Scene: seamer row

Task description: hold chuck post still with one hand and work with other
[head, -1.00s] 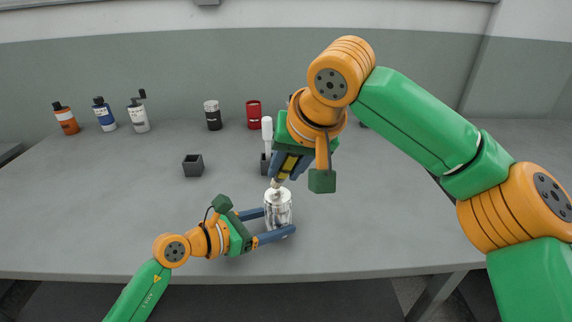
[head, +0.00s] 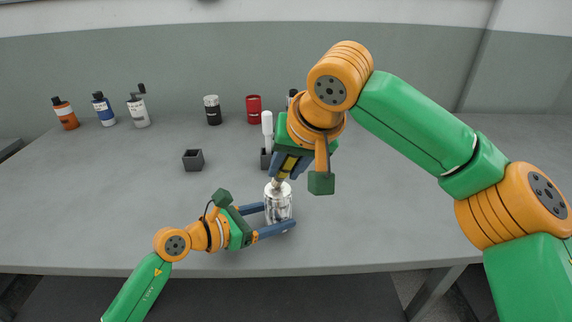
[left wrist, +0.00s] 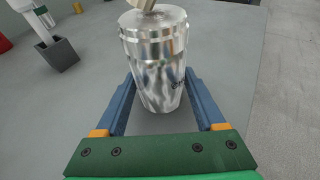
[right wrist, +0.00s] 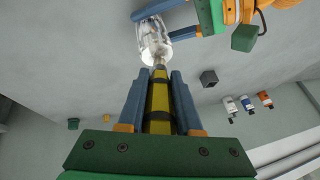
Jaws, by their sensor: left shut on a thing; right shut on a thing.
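The chuck post is a shiny silver cylinder (head: 278,205) standing upright near the front of the grey table. My left gripper (head: 280,214) is shut around its sides, one blue finger on each side; the left wrist view shows the post (left wrist: 158,60) between the fingers. My right gripper (head: 284,177) is above the post, shut on a yellow tool with dark bands (right wrist: 160,105). The tool points down at the post's top, and its tip meets or nearly meets it; I cannot tell whether they touch. The right gripper's body hides part of the tool in the head view.
An empty dark square cup (head: 193,160) stands left of the post. A white-handled tool (head: 267,128) stands in another dark holder behind it. A black-and-white can (head: 212,110), a red can (head: 253,109) and several bottles (head: 104,110) line the back. The table's left middle is clear.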

